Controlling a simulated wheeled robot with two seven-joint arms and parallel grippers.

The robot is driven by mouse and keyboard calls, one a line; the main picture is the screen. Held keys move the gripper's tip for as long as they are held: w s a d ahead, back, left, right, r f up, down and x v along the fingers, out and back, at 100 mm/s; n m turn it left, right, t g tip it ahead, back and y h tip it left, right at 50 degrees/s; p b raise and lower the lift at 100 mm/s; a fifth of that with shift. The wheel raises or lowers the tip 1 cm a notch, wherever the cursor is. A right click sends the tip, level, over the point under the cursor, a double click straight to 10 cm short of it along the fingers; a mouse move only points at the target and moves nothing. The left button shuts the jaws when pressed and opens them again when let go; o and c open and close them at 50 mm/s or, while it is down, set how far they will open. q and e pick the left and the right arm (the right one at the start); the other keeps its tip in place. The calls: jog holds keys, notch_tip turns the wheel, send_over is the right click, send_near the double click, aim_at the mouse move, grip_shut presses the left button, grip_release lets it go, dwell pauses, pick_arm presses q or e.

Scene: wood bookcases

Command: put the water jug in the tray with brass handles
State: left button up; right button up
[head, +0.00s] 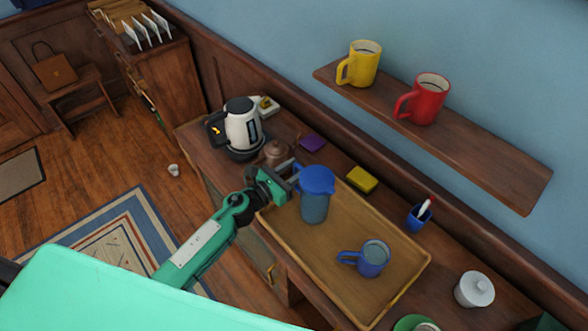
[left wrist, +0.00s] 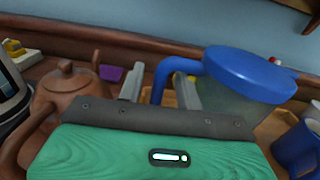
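The water jug (head: 314,207), see-through with a blue lid and blue handle, is upright within the left end of the wooden tray (head: 395,291). Its base appears to rest on the tray floor. The tray's brass handles cannot be made out. My left gripper (head: 288,176) is at the jug's handle, on its left side. In the left wrist view the fingers (left wrist: 160,88) are apart, one on each side of the jug's handle (left wrist: 163,75), with a small gap showing. The jug's lid (left wrist: 250,72) is to the right there. My right gripper is not in view.
A blue mug (head: 372,259) stands in the tray. A brown teapot (head: 277,152) and a kettle (head: 242,127) are close behind my left gripper. A yellow sponge (head: 362,179), pen cup (head: 418,217) and white jar (head: 474,289) surround the tray. A mug shelf (head: 470,150) overhangs behind.

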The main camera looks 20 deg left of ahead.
pick_arm(q)
jog(key=shift+r, duration=0.25)
jog(key=b+v, duration=0.3)
jog(key=v, duration=0.9)
jog(key=shift+b, duration=0.4)
